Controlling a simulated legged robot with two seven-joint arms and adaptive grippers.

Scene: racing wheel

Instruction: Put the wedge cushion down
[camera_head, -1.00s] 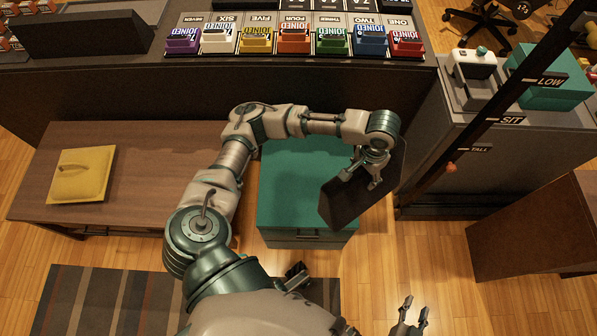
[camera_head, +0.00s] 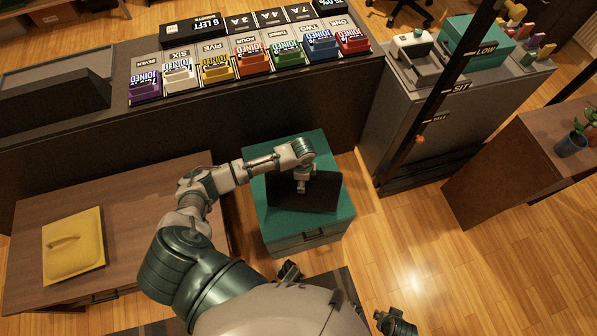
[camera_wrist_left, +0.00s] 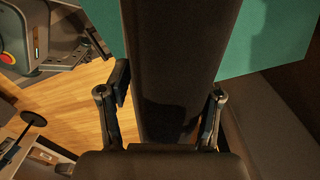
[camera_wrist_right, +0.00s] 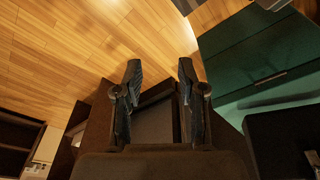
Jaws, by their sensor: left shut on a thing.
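The dark wedge cushion (camera_head: 325,193) is over the top of the teal cabinet (camera_head: 280,227), which has a drawer handle on its front. My left gripper (camera_head: 304,184) is shut on the cushion from above. In the left wrist view the cushion (camera_wrist_left: 178,50) passes between the two fingers (camera_wrist_left: 165,105), with teal surface on both sides. I cannot tell whether its underside touches the cabinet. My right gripper (camera_head: 395,323) is low at the bottom edge, away from the cushion; in the right wrist view its fingers (camera_wrist_right: 160,78) are apart and empty.
A wooden bench (camera_head: 150,200) with a yellow pad (camera_head: 72,245) stands left of the cabinet. A long dark counter (camera_head: 215,125) with several coloured trays runs behind. A grey cabinet (camera_head: 400,125) and a measuring post (camera_head: 445,85) stand to the right. Wood floor (camera_head: 400,245) is open at the right.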

